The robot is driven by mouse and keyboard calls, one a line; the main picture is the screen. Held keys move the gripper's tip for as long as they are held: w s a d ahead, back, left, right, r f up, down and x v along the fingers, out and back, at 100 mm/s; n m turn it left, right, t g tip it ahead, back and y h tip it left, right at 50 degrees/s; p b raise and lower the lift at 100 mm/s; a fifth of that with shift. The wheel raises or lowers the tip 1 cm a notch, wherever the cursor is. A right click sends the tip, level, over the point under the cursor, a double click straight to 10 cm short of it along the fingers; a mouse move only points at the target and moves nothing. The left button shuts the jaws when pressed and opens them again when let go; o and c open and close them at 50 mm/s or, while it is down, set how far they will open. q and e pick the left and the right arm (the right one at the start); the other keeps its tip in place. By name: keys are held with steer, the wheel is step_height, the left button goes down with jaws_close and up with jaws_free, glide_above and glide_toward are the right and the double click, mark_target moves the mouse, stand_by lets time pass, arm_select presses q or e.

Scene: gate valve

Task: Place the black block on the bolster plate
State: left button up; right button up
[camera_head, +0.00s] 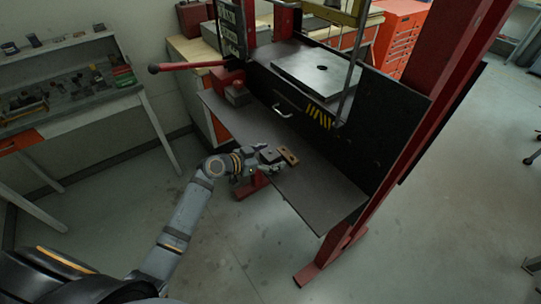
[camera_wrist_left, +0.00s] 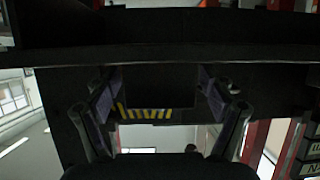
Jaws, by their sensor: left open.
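The black block (camera_head: 270,155) lies on the dark front shelf (camera_head: 325,193) of the red press, close to the shelf's near edge. My left gripper (camera_head: 258,163) is at that edge, right beside the block, with its jaws open. In the left wrist view, the two fingers of my left gripper (camera_wrist_left: 158,100) stand apart, with a dark rectangular shape (camera_wrist_left: 160,84) between them that looks like the block. Contact cannot be told. The bolster plate (camera_head: 312,66) is a grey slab with a round hole, higher up inside the press. My right gripper is not in view.
A tan block (camera_head: 288,156) lies just right of the black block. A red lever (camera_head: 190,66) sticks out left of the press. A red post (camera_head: 440,115) stands at right. A dark wall with yellow stripes (camera_head: 320,116) rises between shelf and plate. A workbench (camera_head: 75,95) stands at left.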

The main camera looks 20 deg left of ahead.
mark_target(270, 151)
arm_select(q)
steer(key=shift+s+a, duration=0.1)
steer(key=c, duration=0.3)
jaws_close()
steer(key=shift+r, duration=0.15)
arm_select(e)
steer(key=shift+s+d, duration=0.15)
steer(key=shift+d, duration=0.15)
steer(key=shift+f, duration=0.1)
arm_select(q)
steer(key=shift+w+r+b, duration=0.2)
steer(key=shift+r+b, duration=0.15)
steer(key=shift+r, duration=0.15)
steer(key=shift+r+b, duration=0.5)
steer(key=shift+r, duration=0.45)
steer(key=s+d+r+b, duration=0.2)
steer(key=s+d+r, duration=0.3)
steer(key=s+r, duration=0.5)
steer(key=shift+s, duration=1.65)
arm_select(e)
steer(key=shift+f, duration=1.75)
